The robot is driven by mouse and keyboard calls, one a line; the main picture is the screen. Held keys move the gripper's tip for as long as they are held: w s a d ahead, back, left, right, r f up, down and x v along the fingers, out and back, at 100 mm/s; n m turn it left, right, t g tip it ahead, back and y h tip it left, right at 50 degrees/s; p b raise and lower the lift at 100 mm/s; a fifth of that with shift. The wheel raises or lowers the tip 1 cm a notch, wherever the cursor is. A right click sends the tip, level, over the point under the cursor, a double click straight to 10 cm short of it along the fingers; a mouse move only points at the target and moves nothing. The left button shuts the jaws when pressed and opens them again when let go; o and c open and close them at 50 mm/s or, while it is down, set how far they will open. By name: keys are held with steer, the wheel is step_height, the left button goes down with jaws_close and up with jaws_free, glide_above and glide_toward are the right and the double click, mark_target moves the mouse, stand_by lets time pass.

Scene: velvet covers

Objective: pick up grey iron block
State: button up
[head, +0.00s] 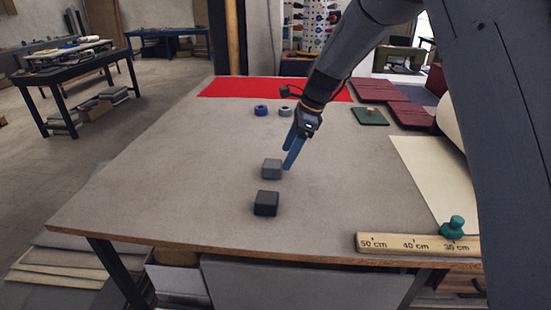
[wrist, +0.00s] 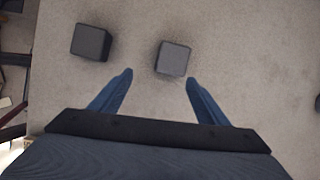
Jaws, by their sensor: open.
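The grey iron block (head: 272,169) sits on the table in the head view. It also shows in the wrist view (wrist: 174,59), just beyond the fingertips and roughly between their lines. A darker, near-black block (head: 266,203) stands nearer the table's front edge; in the wrist view it is at the upper left (wrist: 91,42). My gripper (head: 289,160) points down with blue fingers, close to the right of the grey block in the head view. In the wrist view the gripper (wrist: 158,78) is open, with nothing between its fingers.
Blue (head: 261,110) and grey (head: 285,111) rolls lie farther back, before a red cloth (head: 240,88). A green pad (head: 370,117) and dark red covers (head: 408,112) are at the right. A wooden ruler (head: 400,244) with a teal knob (head: 454,226) lies in front. The table's left is clear.

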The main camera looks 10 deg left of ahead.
mark_target(273, 163)
steer(key=a, duration=0.1)
steer(key=w+a, duration=0.1)
steer(key=a+m, duration=0.1)
steer(key=shift+w+a+f+p, duration=0.15)
steer(key=shift+w+f+p, duration=0.15)
steer(key=shift+w+f, duration=0.1)
steer(key=shift+p+x, duration=1.45)
steer(key=shift+x, duration=1.75)
steer(key=c, duration=1.6)
steer(key=shift+w+r, duration=0.1)
jaws_close()
steer(key=shift+r, duration=0.1)
